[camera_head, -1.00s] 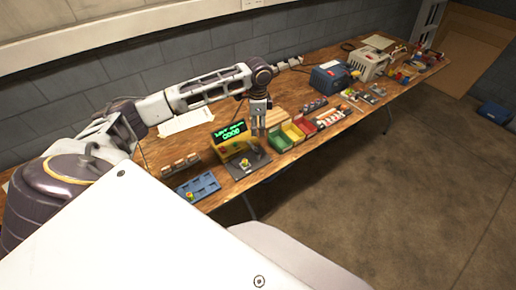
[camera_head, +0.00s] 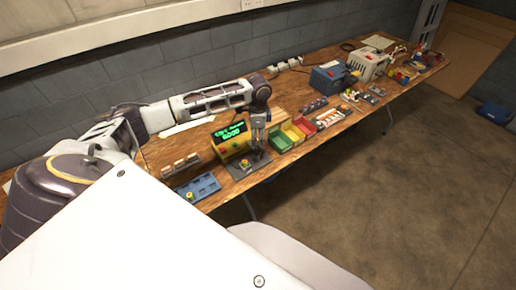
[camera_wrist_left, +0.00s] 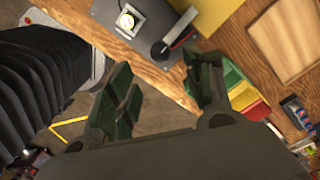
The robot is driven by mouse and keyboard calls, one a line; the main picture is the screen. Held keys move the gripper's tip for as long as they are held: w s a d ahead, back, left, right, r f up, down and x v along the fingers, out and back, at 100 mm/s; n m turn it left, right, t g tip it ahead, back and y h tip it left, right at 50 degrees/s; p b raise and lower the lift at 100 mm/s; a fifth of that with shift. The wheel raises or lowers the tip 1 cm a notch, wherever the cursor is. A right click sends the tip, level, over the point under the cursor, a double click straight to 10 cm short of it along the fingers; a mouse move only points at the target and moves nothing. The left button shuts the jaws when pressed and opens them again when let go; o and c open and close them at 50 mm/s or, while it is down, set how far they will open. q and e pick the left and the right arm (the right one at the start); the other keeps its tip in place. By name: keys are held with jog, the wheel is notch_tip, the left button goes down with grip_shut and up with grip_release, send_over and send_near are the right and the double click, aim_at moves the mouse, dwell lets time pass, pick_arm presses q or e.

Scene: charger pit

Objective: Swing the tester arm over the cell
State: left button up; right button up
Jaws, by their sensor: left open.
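The tester (camera_head: 230,143) is a yellow box with a lit green display, on the bench. A dark base plate (camera_head: 240,174) lies in front of it, with a small cell (camera_head: 245,164) in a light holder, which also shows in the left wrist view (camera_wrist_left: 127,20). The tester arm (camera_wrist_left: 176,35), a short bar with red and pale parts and a round black end, lies on the plate beside the cell, apart from it. My left gripper (camera_head: 258,146) is open and empty, above the plate's right side; its fingers (camera_wrist_left: 160,80) point toward the arm.
Green, yellow and red bins (camera_head: 293,132) stand just right of the gripper. A blue tray (camera_head: 198,188) lies to the left near the bench's front edge. Blue (camera_head: 333,77) and grey (camera_head: 368,64) boxes stand farther back.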

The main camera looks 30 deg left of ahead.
aim_at(258, 150)
pick_arm(q)
jog(key=shift+f, duration=4.1)
grip_shut()
